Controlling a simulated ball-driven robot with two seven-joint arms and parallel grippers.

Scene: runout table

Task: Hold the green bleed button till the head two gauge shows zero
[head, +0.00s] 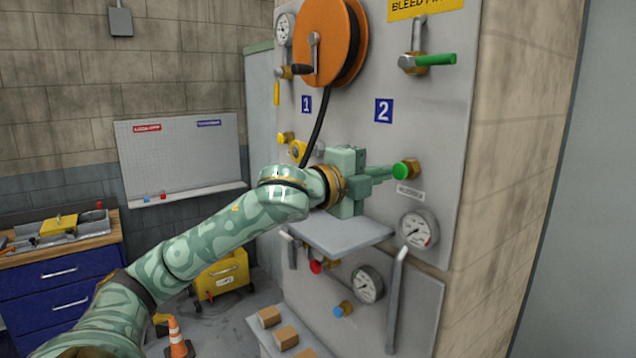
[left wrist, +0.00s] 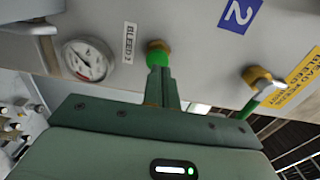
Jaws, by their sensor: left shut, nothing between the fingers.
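The green bleed button (head: 405,170) sits in a brass collar on the grey panel, below the blue "2" plate (head: 384,110). My left gripper (head: 390,172) is shut and empty, its fingertips pointing at the button's face. They meet or nearly meet it; I cannot tell how far it is pressed. In the left wrist view the shut fingers (left wrist: 166,88) overlap the green button (left wrist: 157,55), beside a "BLEED 2" label (left wrist: 130,42). The round white gauge (head: 419,229) is below the button; it also shows in the left wrist view (left wrist: 88,60). Its reading is too small to tell. My right gripper is not in view.
A green-handled valve (head: 430,61) is above the button. A grey shelf (head: 340,236) juts out under my gripper. An orange hose reel (head: 325,45) and its black hose are at upper left. A second gauge (head: 367,285) and a blue button (head: 343,309) are lower down.

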